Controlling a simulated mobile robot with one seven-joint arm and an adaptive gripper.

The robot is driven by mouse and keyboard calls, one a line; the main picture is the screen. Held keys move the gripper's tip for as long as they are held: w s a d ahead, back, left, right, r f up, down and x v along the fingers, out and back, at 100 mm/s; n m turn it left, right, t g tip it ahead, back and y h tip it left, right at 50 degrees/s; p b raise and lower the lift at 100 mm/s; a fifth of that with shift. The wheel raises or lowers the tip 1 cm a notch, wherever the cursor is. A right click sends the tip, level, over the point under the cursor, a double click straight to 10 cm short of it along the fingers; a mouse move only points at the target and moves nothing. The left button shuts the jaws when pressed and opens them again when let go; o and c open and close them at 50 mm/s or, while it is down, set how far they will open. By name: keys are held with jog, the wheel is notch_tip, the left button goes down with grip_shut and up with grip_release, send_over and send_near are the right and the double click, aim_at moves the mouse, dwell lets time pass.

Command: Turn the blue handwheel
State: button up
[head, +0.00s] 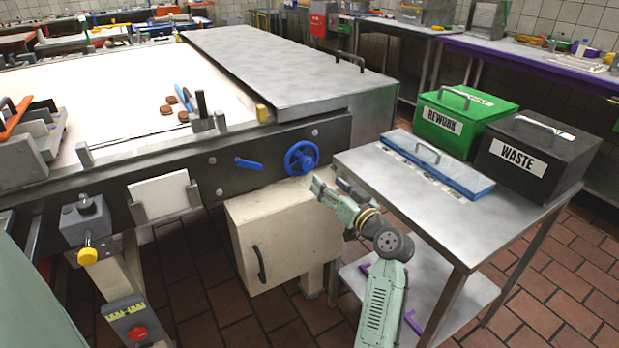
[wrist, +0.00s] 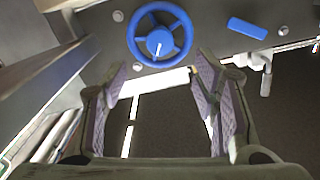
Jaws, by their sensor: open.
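The blue handwheel (head: 301,158) is mounted on the dark side rail of the large machine, near its right end. In the wrist view the handwheel (wrist: 160,36) shows as a spoked ring with a blue hub and a pale mark on it, at the top centre. My gripper (head: 327,184) is just below and to the right of the handwheel in the head view. In the wrist view my gripper (wrist: 162,78) is open, its two fingers spread apart and empty. The fingertips appear below the wheel's rim; I cannot tell the exact gap.
A blue lever (head: 249,164) sits left of the handwheel on the same rail. A cream cabinet (head: 284,235) hangs below. At right, a metal table (head: 365,165) carries a blue-lidded tray (head: 465,183), a green REWORK bin (head: 450,133) and a black WASTE bin (head: 548,181).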

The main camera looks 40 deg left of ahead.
aim_at(309, 166)
jog(key=w+a+n, duration=0.1)
jog(key=a+n, duration=0.2)
jog(key=n, duration=0.1)
jog(key=w+a+n, duration=0.1)
jog(key=a+n, duration=0.2)
jog(key=n, duration=0.1)
jog(key=w+a+n, duration=0.2)
jog(key=a+n, duration=0.1)
jog(key=n, duration=0.1)
jog(key=shift+a+n, duration=0.15)
jog(key=shift+n, duration=0.25)
jog(key=shift+w+a+f, duration=0.1)
jog(key=shift+w+a, duration=0.05)
jog(key=shift+a, duration=0.35)
jog(key=shift+c, duration=0.5)
jog(key=c, duration=1.1)
jog(key=shift+o, duration=0.2)
jog(key=shift+m+b, duration=0.3)
jog(key=shift+b, duration=0.25)
